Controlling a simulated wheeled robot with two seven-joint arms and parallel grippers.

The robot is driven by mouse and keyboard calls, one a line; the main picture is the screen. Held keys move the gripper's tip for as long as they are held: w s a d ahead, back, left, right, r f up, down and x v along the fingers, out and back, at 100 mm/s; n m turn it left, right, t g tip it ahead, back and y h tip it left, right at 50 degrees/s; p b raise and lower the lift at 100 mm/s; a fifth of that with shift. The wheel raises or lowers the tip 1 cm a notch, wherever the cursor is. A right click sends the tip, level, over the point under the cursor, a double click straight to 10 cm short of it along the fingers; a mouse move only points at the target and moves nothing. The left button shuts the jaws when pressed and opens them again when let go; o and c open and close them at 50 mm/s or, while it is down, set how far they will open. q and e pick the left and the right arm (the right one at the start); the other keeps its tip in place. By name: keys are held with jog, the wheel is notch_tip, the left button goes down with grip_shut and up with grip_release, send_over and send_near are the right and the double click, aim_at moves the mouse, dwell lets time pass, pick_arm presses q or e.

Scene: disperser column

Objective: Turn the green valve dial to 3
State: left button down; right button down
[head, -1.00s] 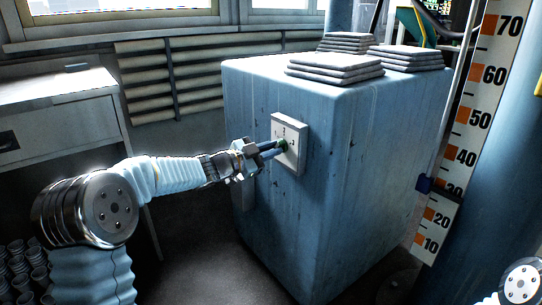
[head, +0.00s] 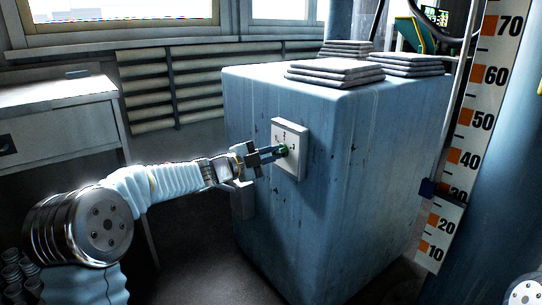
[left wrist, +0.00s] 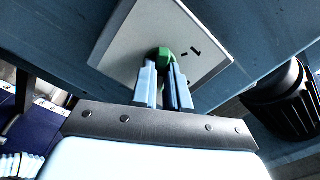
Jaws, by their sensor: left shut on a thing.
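The green valve dial (head: 284,149) sits on a white square plate (head: 299,138) on the side of a blue cabinet. Small dark marks are on the plate around the dial; a "1" and a dash show in the left wrist view, on the right of the dial (left wrist: 165,54). My left gripper (head: 278,151) reaches in from the left and is shut on the dial. In the left wrist view its two fingers (left wrist: 164,72) stand on either side of the dial, hiding part of it. My right gripper is not in view.
The blue cabinet (head: 350,190) carries stacks of folded grey cloths (head: 335,71) on top. A grey desk (head: 60,112) stands at the left. A tall scale with numbers (head: 462,155) is at the right. Dark floor lies in front of the cabinet.

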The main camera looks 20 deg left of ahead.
pick_arm(q)
jog(key=shift+f, duration=0.15)
jog(key=c, duration=1.1)
grip_release()
jog(key=v, duration=1.3)
jog(key=shift+s+a, duration=0.25)
jog(key=shift+s, duration=0.05)
